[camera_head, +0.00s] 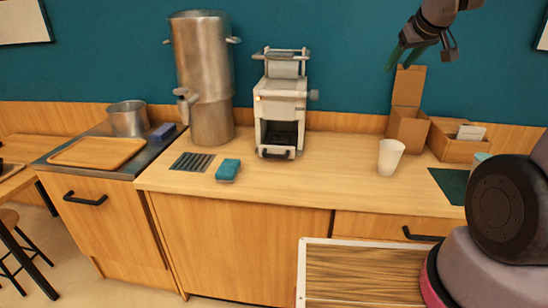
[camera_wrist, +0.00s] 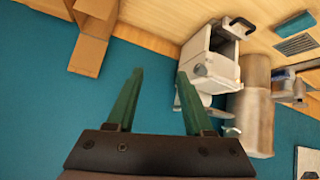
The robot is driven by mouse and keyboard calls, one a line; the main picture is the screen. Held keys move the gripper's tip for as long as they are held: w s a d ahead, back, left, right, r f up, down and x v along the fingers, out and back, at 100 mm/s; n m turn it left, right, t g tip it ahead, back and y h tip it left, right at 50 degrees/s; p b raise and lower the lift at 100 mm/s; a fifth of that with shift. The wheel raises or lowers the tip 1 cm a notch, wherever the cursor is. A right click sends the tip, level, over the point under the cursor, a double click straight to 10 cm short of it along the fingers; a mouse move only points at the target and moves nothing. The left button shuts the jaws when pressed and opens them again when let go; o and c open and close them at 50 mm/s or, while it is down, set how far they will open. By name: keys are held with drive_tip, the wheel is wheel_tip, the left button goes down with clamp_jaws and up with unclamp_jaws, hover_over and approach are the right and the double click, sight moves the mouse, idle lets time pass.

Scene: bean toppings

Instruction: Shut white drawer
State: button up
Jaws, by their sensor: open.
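The white drawer (camera_head: 276,153) appears to be the low drawer of the white machine (camera_head: 281,100) on the counter, with a black handle on its front. It seems pulled out, with a dark inside showing above the handle. The wrist view shows the machine (camera_wrist: 199,67) upside down, with the drawer (camera_wrist: 231,31) sticking out at the top. My gripper (camera_head: 400,57) is open and empty, high in front of the teal wall, right of the machine and well apart from it. Its green fingers (camera_wrist: 160,74) are spread in the wrist view.
A tall steel urn (camera_head: 203,80) stands left of the machine. A teal sponge (camera_head: 228,170) and a drain grille (camera_head: 192,162) lie in front of it. A white cup (camera_head: 390,157) and cardboard box (camera_head: 407,128) stand to the right. The counter before the drawer (camera_head: 290,184) is clear.

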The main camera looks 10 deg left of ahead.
drive_tip(key=w+a+f+n+t+y, duration=0.1)
drive_tip(key=w+a+f+n, duration=0.45)
drive_tip(key=w+f, duration=0.35)
drive_tip(key=n+t+y, duration=0.2)
drive_tip(key=n+y, duration=0.7)
drive_tip(key=n, duration=0.7)
approach(276, 157)
drive_tip(key=shift+w, duration=0.35)
drive_tip(key=shift+a+f, duration=0.1)
drive_tip(key=shift+a, duration=0.15)
drive_tip(key=x, duration=1)
drive_tip(key=shift+w+a, duration=0.1)
drive_tip(key=shift+a, duration=0.1)
clamp_jaws()
